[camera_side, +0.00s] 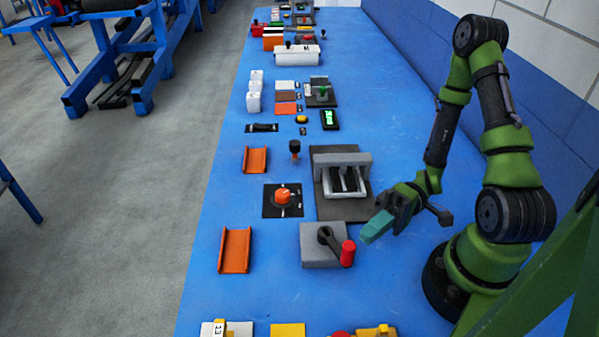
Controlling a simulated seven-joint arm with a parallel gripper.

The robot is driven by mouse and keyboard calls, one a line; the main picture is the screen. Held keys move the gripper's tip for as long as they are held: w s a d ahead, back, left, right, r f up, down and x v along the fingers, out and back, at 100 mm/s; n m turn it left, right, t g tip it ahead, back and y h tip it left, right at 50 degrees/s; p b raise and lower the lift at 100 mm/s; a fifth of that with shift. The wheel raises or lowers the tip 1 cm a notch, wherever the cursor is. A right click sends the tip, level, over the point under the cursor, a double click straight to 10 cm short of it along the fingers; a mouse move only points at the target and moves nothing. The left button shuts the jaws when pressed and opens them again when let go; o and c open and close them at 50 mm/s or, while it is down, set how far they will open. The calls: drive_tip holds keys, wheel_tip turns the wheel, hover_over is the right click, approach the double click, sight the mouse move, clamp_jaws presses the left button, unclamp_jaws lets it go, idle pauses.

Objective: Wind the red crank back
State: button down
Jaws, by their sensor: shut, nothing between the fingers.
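The red crank has a red handle (347,253) on a black arm (329,239), mounted on a grey square block (312,258) near the front of the blue bench. The black arm runs from its pivot down and right to the handle. My gripper (368,238) is shut and empty, with teal fingers. In the picture it is just above and right of the red handle, pointing left and down. A small gap shows between the fingers and the handle; I cannot tell the height difference.
A grey device with a black slotted front (344,182) stands behind the crank. An orange knob (283,196) on a black plate and an orange tray (235,250) lie to the left. Yellow parts (287,330) line the front edge. Bare blue bench (400,285) shows right of the crank.

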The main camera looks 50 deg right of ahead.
drive_tip(key=shift+w+a, duration=0.15)
drive_tip(key=shift+a, duration=1.2)
drive_tip(key=shift+a, duration=0.1)
drive_tip(key=shift+a, duration=0.45)
